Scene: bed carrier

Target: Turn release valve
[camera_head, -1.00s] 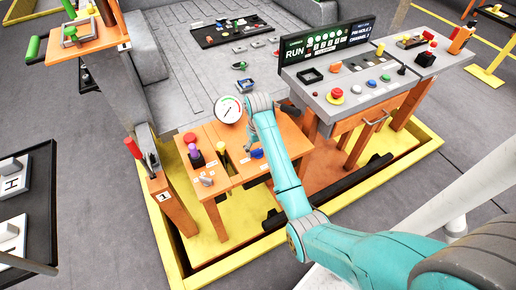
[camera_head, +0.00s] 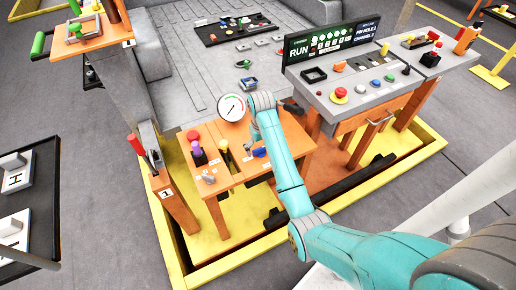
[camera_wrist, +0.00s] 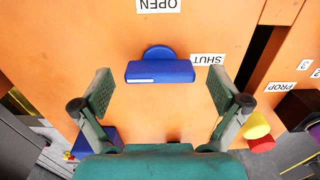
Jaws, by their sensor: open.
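The blue valve handle (camera_wrist: 160,71) lies on an orange panel, with a round blue base behind it. A SHUT label (camera_wrist: 208,60) is beside its right end and an OPEN label (camera_wrist: 159,5) is at the top edge in the wrist view. My gripper (camera_wrist: 160,84) is open, with one finger to the left and one to the right of the handle, and gaps on both sides. In the head view, the blue handle (camera_head: 260,152) shows at the edge of my arm, which hides the gripper.
A round gauge (camera_head: 231,107) stands at the back of the orange table (camera_head: 228,180). A purple-topped knob (camera_head: 194,147) and a yellow knob (camera_head: 224,146) are to the left. A red-handled lever (camera_head: 138,146) stands further left. A grey button console (camera_head: 345,118) is to the right.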

